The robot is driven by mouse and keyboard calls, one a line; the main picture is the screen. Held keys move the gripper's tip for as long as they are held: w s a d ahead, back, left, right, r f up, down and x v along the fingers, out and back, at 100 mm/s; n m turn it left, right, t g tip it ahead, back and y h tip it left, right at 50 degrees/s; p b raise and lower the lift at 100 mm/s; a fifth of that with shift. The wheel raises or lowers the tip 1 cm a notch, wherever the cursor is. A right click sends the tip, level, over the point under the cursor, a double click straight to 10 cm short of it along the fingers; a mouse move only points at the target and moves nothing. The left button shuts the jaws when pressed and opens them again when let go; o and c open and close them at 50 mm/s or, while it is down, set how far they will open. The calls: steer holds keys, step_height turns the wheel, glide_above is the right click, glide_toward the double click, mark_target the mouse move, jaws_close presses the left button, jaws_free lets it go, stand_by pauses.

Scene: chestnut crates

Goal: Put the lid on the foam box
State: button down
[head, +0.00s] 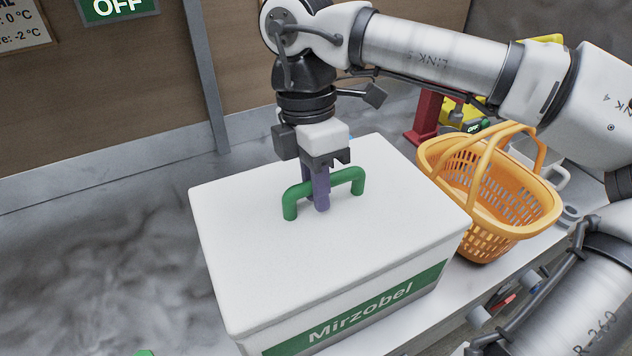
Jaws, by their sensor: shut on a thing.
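The white foam box (278,339) stands on the metal counter, with a green band reading "Mirzobel" on its front side. The white lid (260,255) lies over the top of the box, and its edges look lined up with the box walls. The lid has a green arched handle (357,178). My gripper (319,190) comes down from above with its purple fingers shut on the middle of the handle. The fingers partly hide the handle's middle. I cannot tell whether a thin gap is left between lid and box.
An orange basket (490,190) with raised handles stands close to the right of the box. Behind it are a red and yellow device (428,118) and a grey-white object (553,180). The counter (110,260) to the left is mostly clear.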

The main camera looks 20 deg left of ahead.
steer(key=c, duration=1.3)
jaws_free()
steer(key=shift+o, duration=0.2)
step_height(320, 180, up, 14)
steer(key=w+a+p, duration=0.2)
steer(key=shift+f+p, duration=0.2)
steer(key=shift+p, duration=0.15)
